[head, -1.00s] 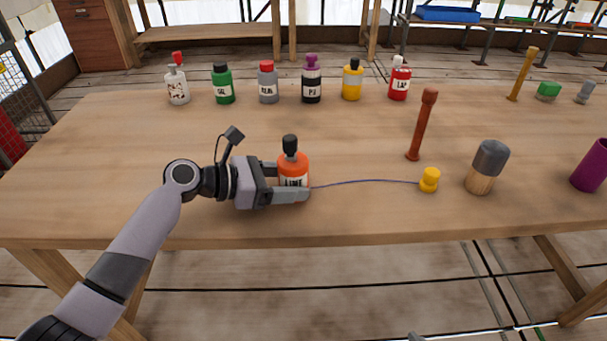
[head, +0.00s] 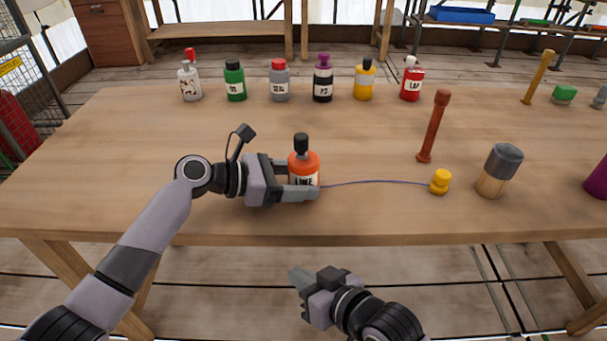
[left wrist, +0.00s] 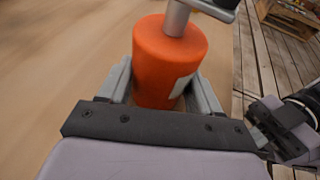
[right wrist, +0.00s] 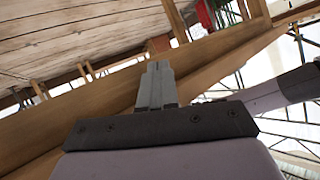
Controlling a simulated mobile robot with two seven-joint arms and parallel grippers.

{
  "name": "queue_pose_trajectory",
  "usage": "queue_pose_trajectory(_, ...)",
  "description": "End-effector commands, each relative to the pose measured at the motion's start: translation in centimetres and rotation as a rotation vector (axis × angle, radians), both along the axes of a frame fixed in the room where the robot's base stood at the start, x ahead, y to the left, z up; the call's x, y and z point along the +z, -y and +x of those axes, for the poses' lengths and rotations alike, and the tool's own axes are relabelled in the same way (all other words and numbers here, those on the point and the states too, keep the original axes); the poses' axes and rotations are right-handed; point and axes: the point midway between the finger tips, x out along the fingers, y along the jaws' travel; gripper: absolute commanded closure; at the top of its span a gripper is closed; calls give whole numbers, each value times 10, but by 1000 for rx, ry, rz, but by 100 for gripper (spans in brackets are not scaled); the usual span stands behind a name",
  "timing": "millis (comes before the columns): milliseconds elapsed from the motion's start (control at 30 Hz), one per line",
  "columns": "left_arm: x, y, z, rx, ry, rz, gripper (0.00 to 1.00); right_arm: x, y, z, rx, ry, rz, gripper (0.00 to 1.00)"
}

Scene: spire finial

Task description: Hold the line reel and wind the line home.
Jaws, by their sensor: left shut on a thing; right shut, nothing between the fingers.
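The line reel is an orange bottle (head: 304,165) labelled "LINE" with a dark knob (head: 301,143) on a stem at its top. It stands upright on the table. My left gripper (head: 304,182) is shut on its sides; the orange body also shows between the fingers in the left wrist view (left wrist: 168,58). A thin blue line (head: 375,182) runs from the reel rightward across the table to a small yellow spool-shaped piece (head: 440,181). My right gripper (head: 296,276) is shut and empty, below the table's front edge; its fingers touch each other in the right wrist view (right wrist: 155,85).
The wooden table (head: 130,150) has a row of several bottles along its back. A brown upright peg (head: 433,127) and a grey-topped wooden cylinder (head: 499,170) stand near the yellow piece. A purple cup (head: 598,180) is at the right edge. The table left of the reel is clear.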

Motion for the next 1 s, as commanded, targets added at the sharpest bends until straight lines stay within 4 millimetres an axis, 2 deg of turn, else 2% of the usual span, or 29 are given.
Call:
queue_pose_trajectory(33, 0, 0, 0, 0, 0, 1, 53, 10, -13, 4, 40, 13, -4, 100)
queue_pose_trajectory(200, 0, 0, 0, 0, 0, 1, 53, 34, -51, 5, 166, 29, -29, 100)
queue_pose_trajectory(433, 0, 0, 0, 0, 0, 1, 53, 55, -87, 1, 317, 49, -121, 100)
queue_pose_trajectory(600, 0, 0, 0, 0, 0, 1, 53, 66, -101, 1, 397, 70, -221, 100)
queue_pose_trajectory(767, 0, 0, 0, 0, 0, 1, 53, 83, -105, 12, 426, 101, -318, 100)
queue_pose_trajectory(867, 0, 0, 0, 0, 0, 1, 53, 103, -106, 24, 418, 135, -371, 100)
queue_pose_trajectory(1000, 0, 0, 0, 0, 0, 1, 53, 145, -107, 45, 373, 196, -423, 100)
